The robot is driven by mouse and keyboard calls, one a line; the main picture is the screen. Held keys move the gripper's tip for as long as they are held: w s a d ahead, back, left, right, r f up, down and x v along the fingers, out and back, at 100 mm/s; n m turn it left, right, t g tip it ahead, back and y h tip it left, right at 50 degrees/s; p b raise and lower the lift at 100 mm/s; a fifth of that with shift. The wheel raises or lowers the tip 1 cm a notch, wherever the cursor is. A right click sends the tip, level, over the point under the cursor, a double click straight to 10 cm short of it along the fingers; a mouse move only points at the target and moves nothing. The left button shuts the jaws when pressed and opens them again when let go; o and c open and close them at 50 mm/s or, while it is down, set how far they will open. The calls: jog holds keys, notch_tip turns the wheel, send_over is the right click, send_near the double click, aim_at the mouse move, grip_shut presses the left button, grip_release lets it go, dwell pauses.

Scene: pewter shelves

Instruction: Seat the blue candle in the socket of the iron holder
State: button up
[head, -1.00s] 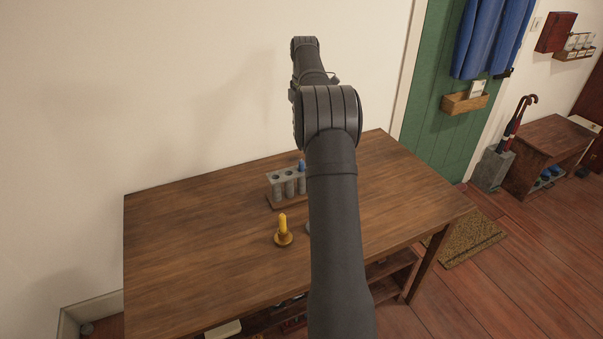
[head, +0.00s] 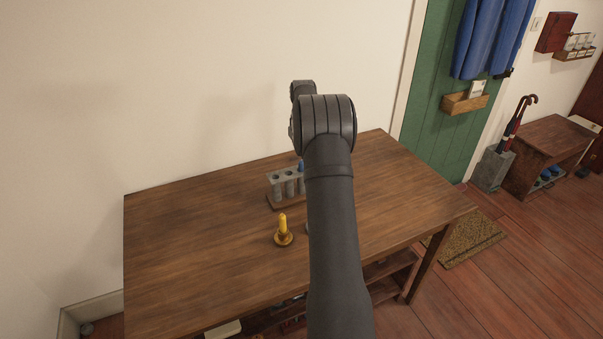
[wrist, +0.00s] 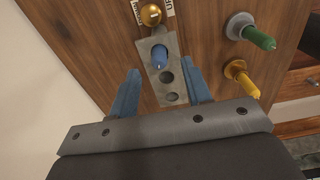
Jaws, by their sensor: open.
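The blue candle (wrist: 159,58) stands in a hole of the grey rack (wrist: 172,84). In the head view the blue candle (head: 301,167) shows at the right of the visible rack (head: 287,186), beside my arm. My gripper (wrist: 161,70) is open and empty, with its two blue fingers on either side of the candle in the wrist view; I see no contact. A grey holder (wrist: 235,26), seemingly the iron one, carries a green candle (wrist: 260,39). In the head view my arm hides most of it and my gripper.
A yellow candle (head: 283,223) stands in a brass-coloured holder (head: 284,239) on the wooden table (head: 190,250). A round brass object (wrist: 151,14) and white labels lie past the rack in the wrist view. The table's left part is clear.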

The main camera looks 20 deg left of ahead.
jog(key=f, duration=0.4)
jog(key=shift+s+a+f, duration=0.1)
jog(key=shift+a+f, duration=0.1)
jog(key=shift+f, duration=0.15)
grip_shut()
jog(key=shift+r, duration=0.1)
